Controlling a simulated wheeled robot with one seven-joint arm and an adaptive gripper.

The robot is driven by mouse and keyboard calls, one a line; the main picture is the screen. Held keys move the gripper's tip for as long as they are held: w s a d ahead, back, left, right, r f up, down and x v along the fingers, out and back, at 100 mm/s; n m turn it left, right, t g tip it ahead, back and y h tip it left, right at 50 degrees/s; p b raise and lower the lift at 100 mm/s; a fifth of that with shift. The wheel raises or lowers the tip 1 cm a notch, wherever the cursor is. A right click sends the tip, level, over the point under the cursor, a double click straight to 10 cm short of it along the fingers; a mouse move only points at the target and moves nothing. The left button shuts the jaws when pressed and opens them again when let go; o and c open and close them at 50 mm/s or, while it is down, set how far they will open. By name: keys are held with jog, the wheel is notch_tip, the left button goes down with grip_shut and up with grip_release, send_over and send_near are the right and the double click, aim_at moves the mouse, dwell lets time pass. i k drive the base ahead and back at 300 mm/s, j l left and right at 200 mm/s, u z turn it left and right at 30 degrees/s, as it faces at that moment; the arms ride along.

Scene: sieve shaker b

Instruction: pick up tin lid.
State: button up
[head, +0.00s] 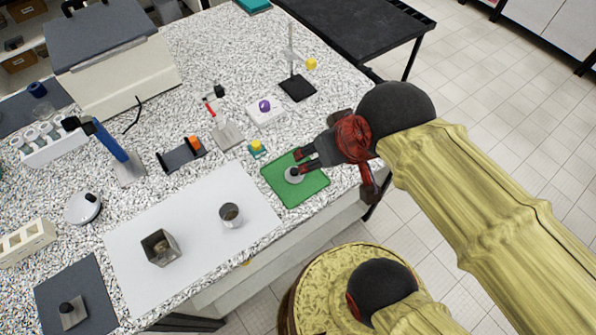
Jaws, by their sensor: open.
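A small round grey-white lid (292,176), which looks like the tin lid, lies on the green mat (310,190) near the counter's front edge. My gripper (301,162) reaches in from the right, low over the mat. Its dark fingers are open, with their tips at the lid's upper right edge. I cannot tell whether they touch the lid. Part of the lid may be hidden by the lower finger. A small round metal tin (230,216) with brownish contents stands open on the white sheet (190,195) to the left.
A square metal container (160,247) stands on the white sheet. The counter edge runs close below the mat.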

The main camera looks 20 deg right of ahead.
aim_at(292, 176)
jog(key=j+z, duration=0.1)
jog(key=z, duration=0.75)
jog(key=k+j+z, duration=0.1)
jog(key=z, duration=0.35)
jog(key=j+z, duration=0.1)
jog(key=z, duration=0.3)
jog(key=k+j+z, duration=0.1)
jog(key=k+j, duration=0.15)
jog(key=k, duration=0.2)
